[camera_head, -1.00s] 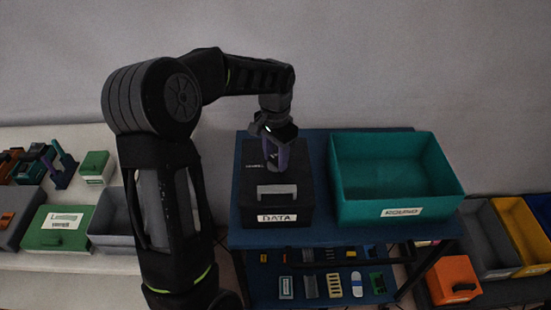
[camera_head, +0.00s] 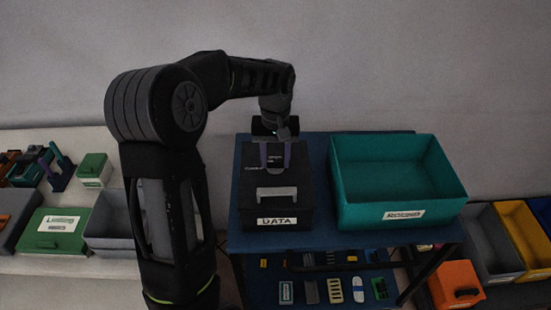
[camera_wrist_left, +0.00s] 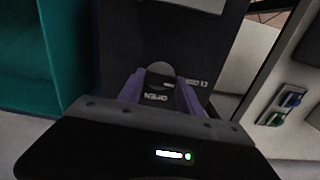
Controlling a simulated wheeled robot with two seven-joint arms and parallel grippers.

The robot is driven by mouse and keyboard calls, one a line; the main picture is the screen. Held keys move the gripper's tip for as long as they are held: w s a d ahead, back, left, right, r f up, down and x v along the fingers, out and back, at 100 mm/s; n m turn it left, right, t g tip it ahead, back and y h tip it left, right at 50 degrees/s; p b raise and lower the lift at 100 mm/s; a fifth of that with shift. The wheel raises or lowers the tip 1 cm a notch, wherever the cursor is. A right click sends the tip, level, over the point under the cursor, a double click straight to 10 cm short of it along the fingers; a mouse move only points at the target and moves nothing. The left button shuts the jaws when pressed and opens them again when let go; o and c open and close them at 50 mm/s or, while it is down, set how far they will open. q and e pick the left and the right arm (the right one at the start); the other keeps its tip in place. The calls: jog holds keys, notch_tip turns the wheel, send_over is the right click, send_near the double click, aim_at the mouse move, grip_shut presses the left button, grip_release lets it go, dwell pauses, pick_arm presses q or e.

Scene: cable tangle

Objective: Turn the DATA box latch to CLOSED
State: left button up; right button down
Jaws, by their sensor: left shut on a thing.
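The black DATA box (camera_head: 291,214) stands on the blue table, with a grey handle (camera_head: 277,193) on its lid and a white DATA label in front. My left gripper (camera_head: 275,160) points down at the back of the lid, its two purple fingers either side of the latch. In the left wrist view, the fingers (camera_wrist_left: 160,92) are around a grey rounded latch knob (camera_wrist_left: 160,69), shut on it. OPEN lettering shows between the fingers; other lettering lies to one side. The latch's exact angle is hard to tell. My right gripper is out of view.
A teal bin (camera_head: 398,212) stands on the table (camera_head: 330,236) right beside the box. A shelf below holds several small parts. A pale table (camera_head: 60,275) at the left carries a green-lidded box (camera_head: 55,236) and other items. Grey, yellow and orange containers are at the right.

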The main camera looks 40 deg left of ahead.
aim_at(276, 161)
pick_arm(q)
jog(key=shift+n, duration=0.3)
jog(key=o, duration=1.4)
jog(key=shift+r, duration=0.1)
notch_tip(276, 161, up, 8)
jog(key=shift+f+b, duration=0.15)
jog(key=shift+b, duration=0.15)
